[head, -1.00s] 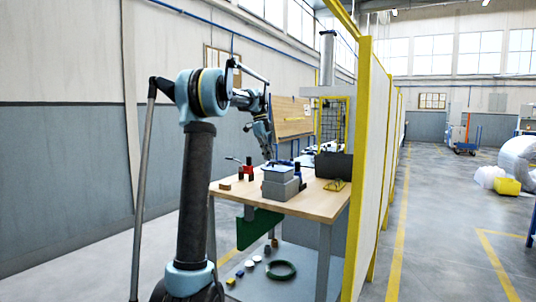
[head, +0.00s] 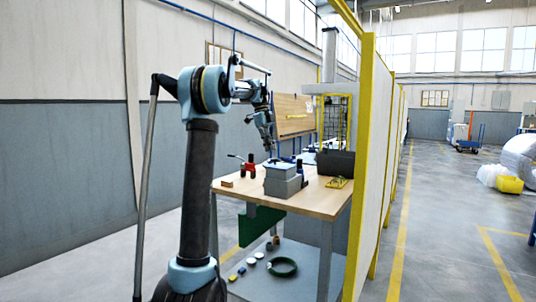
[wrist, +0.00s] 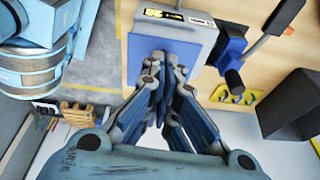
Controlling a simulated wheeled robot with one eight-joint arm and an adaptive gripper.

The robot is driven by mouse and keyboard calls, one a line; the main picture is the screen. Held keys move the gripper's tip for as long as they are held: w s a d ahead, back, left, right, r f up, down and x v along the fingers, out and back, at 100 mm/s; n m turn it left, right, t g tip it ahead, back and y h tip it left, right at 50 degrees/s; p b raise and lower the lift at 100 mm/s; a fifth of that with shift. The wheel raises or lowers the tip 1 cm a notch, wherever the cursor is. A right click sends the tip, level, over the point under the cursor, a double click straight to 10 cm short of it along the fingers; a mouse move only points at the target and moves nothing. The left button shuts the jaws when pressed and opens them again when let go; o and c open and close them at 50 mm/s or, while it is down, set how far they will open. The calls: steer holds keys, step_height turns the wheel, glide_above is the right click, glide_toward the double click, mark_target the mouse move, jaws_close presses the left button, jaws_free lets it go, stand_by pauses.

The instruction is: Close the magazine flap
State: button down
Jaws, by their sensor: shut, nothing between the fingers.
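A grey box (head: 284,187) with a bluish-grey top (head: 280,171) stands on the wooden table. In the wrist view, a flat blue panel (wrist: 138,62) lies against a grey body (wrist: 190,34) with a yellow label; I take the panel to be the magazine flap, but cannot tell how far open it is. My gripper (head: 269,150) is just above the box in the head view. In the wrist view, my gripper (wrist: 162,58) is shut and empty, its fingertips over the panel. I cannot tell whether they touch it. The fingers hide part of the panel.
A dark blue clamp-like part (wrist: 232,45) with a handle is beside the box. A black bin (head: 335,163) and a yellow item (head: 337,183) are to the right. A red part (head: 250,165) stands at left. A yellow-framed partition (head: 364,150) borders the table's right side.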

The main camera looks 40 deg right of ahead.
steer(key=w+a+r, duration=0.3)
steer(key=w+a, duration=0.1)
steer(key=w, duration=0.5)
